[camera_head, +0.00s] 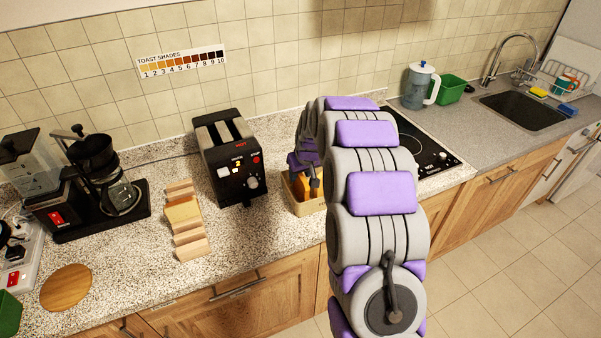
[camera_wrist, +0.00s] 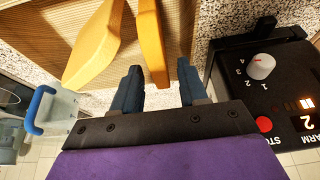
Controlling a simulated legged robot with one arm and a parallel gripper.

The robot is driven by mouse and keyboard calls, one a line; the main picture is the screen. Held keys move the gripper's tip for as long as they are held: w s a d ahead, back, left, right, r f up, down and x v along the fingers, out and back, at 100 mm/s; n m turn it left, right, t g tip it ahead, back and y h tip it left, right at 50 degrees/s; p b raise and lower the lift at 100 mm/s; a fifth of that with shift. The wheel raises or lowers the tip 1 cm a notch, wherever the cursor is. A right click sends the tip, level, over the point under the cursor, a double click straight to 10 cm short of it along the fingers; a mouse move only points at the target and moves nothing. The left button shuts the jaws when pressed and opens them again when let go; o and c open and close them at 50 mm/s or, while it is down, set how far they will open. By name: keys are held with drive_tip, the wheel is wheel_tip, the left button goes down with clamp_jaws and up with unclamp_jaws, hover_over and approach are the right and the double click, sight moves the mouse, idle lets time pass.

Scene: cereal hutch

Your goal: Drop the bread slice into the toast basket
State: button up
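The toast basket (camera_head: 307,208) is a light wooden box on the counter, right of the toaster, partly hidden by my arm. Orange-brown bread shows in it. In the wrist view, one bread slice (camera_wrist: 152,40) stands on edge between my gripper's blue fingers, and another slice (camera_wrist: 95,45) lies tilted to its left. Both are over the basket's wood-grained inside (camera_wrist: 60,25). In the head view my gripper (camera_head: 315,183) points down at the basket.
The black toaster (camera_head: 230,160) stands just left of the basket; its dial panel (camera_wrist: 262,85) is close on the right in the wrist view. A slatted wooden rack (camera_head: 186,225), coffee maker (camera_head: 105,185) and round board (camera_head: 66,287) are further left. The hob (camera_head: 425,145) is right.

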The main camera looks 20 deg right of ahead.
drive_tip(key=shift+o, duration=0.2)
drive_tip(key=shift+r, duration=0.25)
drive_tip(key=p+v, duration=0.2)
drive_tip(key=v, duration=1.1)
drive_tip(key=s+a+r+g, duration=0.1)
drive_tip(key=s+a, duration=0.4)
drive_tip(key=s, duration=0.5)
drive_tip(key=s+a+r+g, duration=0.15)
drive_tip(key=s+a, duration=0.25)
drive_tip(key=s, duration=0.5)
drive_tip(key=s+a+g, duration=0.2)
drive_tip(key=s+a, duration=0.3)
drive_tip(key=s, duration=0.5)
drive_tip(key=s+f+g, duration=0.1)
drive_tip(key=s, duration=1.3)
drive_tip(key=shift+s+a+f+g, duration=0.2)
drive_tip(key=shift+a+f+g, duration=0.1)
drive_tip(key=shift+f+g, duration=0.05)
